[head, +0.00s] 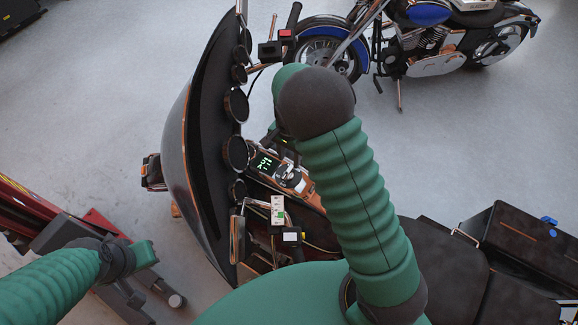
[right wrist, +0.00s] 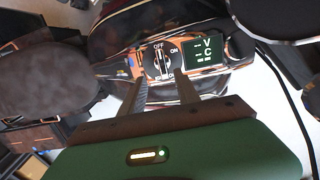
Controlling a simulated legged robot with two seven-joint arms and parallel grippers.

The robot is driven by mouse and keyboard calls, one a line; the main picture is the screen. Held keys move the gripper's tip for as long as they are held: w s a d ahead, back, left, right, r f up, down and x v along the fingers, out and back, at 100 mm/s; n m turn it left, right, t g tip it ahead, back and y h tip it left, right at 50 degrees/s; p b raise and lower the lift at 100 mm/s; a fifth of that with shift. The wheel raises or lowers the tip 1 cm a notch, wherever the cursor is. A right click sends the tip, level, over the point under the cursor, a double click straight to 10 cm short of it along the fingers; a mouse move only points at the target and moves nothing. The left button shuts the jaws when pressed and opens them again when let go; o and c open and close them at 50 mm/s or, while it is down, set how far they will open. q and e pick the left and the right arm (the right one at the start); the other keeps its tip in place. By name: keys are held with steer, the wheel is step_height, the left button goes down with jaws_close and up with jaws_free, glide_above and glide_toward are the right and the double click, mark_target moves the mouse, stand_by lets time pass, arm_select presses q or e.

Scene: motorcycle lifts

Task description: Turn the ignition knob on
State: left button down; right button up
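The ignition knob (right wrist: 158,64) is a round dial on an orange-edged panel between OFF and ON labels. Its ridge appears roughly in line with OFF. In the head view the knob (head: 288,177) sits on the motorcycle's dash beside a lit display (head: 265,162). My right gripper (right wrist: 159,90) is open in the right wrist view, its two fingers apart just short of the knob, with nothing visible between them. In the head view, my right arm partly hides that gripper (head: 284,140). My left gripper (head: 150,270) is low at the left, away from the dash; its fingers are unclear.
A dark fairing (head: 188,150) with round gauges stands left of the dash. Handlebar switch boxes (head: 278,212) are close by the knob. A blue motorcycle (head: 430,40) stands behind. A red lift part (head: 105,224) is at the left. Grey floor is open between them.

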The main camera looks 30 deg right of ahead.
mark_target(287, 171)
steer(key=f, duration=0.4)
steer(key=a+f+p, duration=0.1)
steer(key=f, duration=0.2)
steer(key=shift+w+f, duration=0.1)
steer(key=shift+w, duration=0.3)
steer(key=shift+s+d+f, duration=0.1)
steer(key=shift+d+f, duration=0.05)
steer(key=shift+f, duration=0.1)
steer(key=shift+s+d+f, duration=0.1)
steer(key=shift+s+d, duration=0.05)
steer(key=shift+d, duration=0.3)
steer(key=shift+a, duration=0.35)
jaws_close()
